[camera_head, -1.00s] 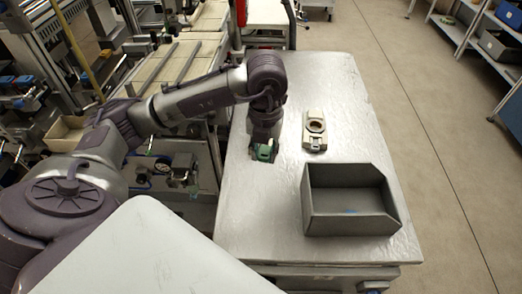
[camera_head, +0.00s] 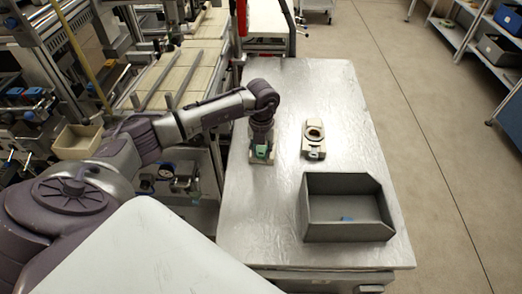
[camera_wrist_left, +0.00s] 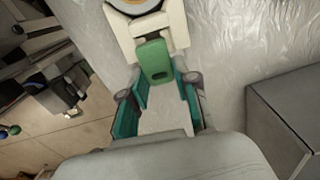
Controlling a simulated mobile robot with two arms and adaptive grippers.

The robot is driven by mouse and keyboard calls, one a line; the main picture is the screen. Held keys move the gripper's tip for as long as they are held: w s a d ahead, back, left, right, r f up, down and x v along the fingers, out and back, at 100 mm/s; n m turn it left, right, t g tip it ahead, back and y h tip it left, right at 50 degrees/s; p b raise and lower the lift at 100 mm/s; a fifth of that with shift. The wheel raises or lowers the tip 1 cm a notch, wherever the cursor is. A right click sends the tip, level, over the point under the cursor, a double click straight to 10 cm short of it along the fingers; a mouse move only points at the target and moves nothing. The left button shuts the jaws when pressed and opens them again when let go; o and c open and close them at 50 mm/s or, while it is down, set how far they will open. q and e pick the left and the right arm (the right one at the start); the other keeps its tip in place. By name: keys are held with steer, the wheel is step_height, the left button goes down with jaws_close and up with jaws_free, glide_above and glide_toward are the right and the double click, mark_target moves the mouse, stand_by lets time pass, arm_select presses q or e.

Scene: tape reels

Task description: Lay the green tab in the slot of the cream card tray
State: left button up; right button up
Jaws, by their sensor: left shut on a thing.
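The green tab (camera_head: 261,152) sits between the fingertips of my left gripper (camera_head: 262,157), which is shut on it. In the left wrist view the green tab (camera_wrist_left: 154,60) has a dark mark near its lower end, and the teal finger pads stand on either side. The cream card tray (camera_head: 262,164) is right under the gripper and partly hidden by it. The wrist view shows the cream tray (camera_wrist_left: 177,22) with a round opening at the top; the tab overlaps its near end. I cannot tell whether the tab rests in the slot. My right gripper is out of view.
A similar cream piece (camera_head: 314,141) with a round hole and a blue-grey end lies to the right on the silvery table (camera_head: 280,215). The far tabletop is clear.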

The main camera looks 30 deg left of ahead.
arm_select(q)
steer(key=shift+f, duration=0.65)
steer(key=shift+f+b, duration=0.5)
steer(key=shift+f, duration=0.1)
steer(key=o, duration=0.7)
steer(key=shift+o, duration=0.2)
